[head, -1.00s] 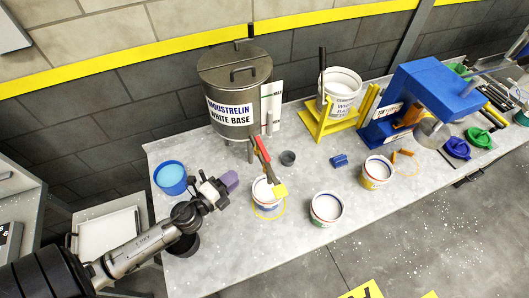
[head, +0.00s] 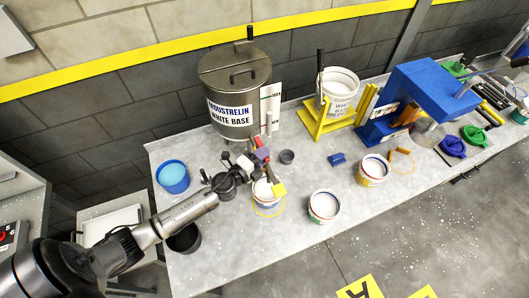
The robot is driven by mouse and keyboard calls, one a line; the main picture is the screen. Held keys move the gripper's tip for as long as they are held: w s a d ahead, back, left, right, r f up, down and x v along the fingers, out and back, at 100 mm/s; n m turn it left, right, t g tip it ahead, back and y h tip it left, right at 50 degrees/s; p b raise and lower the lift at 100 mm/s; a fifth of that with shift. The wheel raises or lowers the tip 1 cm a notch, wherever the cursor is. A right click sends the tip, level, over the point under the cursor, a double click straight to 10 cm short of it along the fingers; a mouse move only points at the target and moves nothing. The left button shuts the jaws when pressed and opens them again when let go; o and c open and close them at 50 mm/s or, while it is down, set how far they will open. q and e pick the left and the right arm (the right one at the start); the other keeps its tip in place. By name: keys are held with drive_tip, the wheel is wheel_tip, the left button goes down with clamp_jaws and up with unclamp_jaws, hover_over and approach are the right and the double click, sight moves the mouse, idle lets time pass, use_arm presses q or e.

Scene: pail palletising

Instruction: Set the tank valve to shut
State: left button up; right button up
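A white pail (head: 266,198) stands just in front, below the dark stem and yellow end piece (head: 279,188). The handle's exact angle is hidden. My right gripper is out of view.
Another open pail (head: 325,207) is at the front edge. A yellow stand (head: 322,129) and blue machine (head: 415,90) fill the right back.

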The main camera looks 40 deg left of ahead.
use_arm(q)
drive_tip(key=shift+w, duration=0.4)
drive_tip(key=shift+c, duration=0.3)
clamp_jaws()
